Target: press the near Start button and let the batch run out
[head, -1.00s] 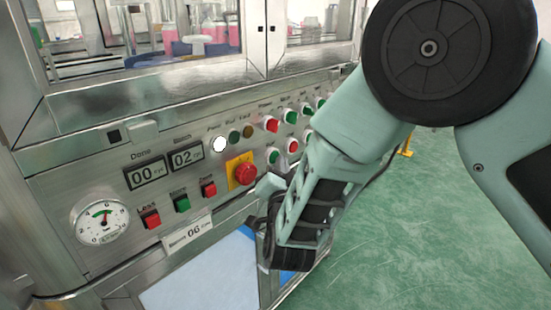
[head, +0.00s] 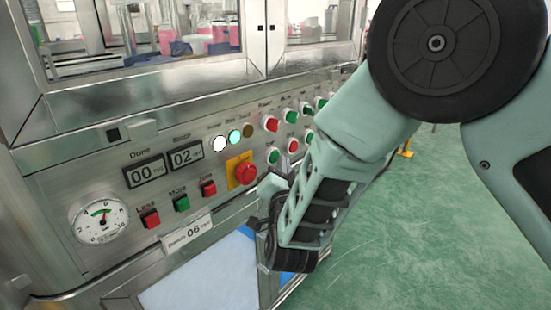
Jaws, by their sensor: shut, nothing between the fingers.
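The control panel (head: 110,180) fills the machine's front. Its Done display (head: 145,174) reads 00 and its Batch display (head: 187,156) reads 02. A white lamp (head: 219,144) and a green lamp (head: 235,137) beside it are lit; an amber lamp (head: 248,131) looks dark. A green button (head: 273,156) sits on the lower row right of the red emergency stop (head: 246,173), with a red button (head: 293,146) beside it. My gripper (head: 277,187) is shut and empty, just below the green button and seemingly apart from it. My arm hides part of the button rows.
A pressure gauge (head: 100,222), red and green setting buttons (head: 181,203) and a label reading 06 are at the lower left. Pink-filled containers (head: 166,40) stand behind the window. Green floor (head: 400,230) is open at the right.

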